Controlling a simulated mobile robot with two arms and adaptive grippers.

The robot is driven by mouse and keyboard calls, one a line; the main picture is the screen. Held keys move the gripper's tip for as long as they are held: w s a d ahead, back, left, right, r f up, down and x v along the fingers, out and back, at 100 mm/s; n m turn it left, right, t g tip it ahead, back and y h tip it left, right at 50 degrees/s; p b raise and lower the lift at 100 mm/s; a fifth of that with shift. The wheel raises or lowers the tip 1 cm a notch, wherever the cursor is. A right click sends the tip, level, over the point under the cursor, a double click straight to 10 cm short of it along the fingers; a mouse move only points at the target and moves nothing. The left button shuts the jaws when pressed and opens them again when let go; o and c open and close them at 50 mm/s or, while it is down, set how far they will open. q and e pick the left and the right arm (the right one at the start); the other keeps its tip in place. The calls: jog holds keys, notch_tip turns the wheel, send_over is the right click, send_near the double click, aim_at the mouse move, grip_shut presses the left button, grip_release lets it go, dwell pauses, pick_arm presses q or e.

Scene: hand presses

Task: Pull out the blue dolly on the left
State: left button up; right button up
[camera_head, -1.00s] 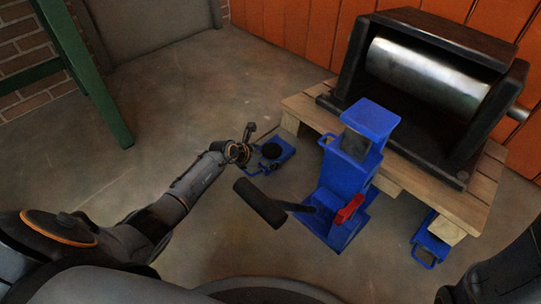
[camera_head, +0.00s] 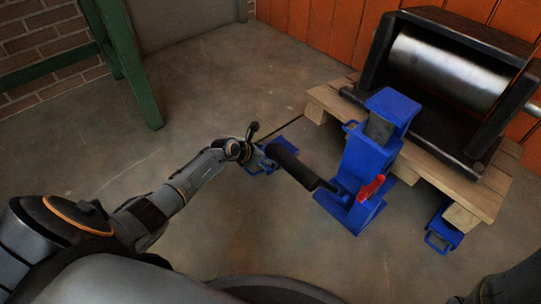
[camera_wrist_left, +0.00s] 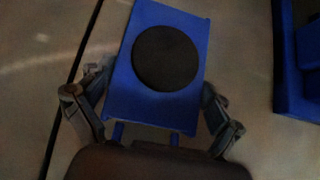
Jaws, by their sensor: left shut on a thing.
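The left blue dolly (camera_head: 258,167) is on the floor in front of the pallet's left end, clear of the pallet. The jack's black lever partly covers it in the head view. In the left wrist view the dolly (camera_wrist_left: 190,105) shows a flat blue top with a round black pad. My left gripper (camera_head: 243,151) is shut on the dolly's handle at its near side. The fingers of this gripper (camera_wrist_left: 160,125) flank the near end of the dolly in the left wrist view, and the grip itself is partly hidden. My right gripper is out of view.
A blue jack (camera_head: 367,160) with a black lever (camera_head: 293,166) and red handle stands right of the dolly. A wooden pallet (camera_head: 460,196) carries a heavy roller machine (camera_head: 440,75). Another blue dolly (camera_head: 442,236) sits at its right end. The floor (camera_head: 210,90) at left is open.

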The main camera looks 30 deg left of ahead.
pick_arm(q)
jog(key=shift+s+f, duration=0.15)
jog(key=o, duration=1.5)
jog(key=v, duration=1.2)
jog(key=shift+a, duration=0.1)
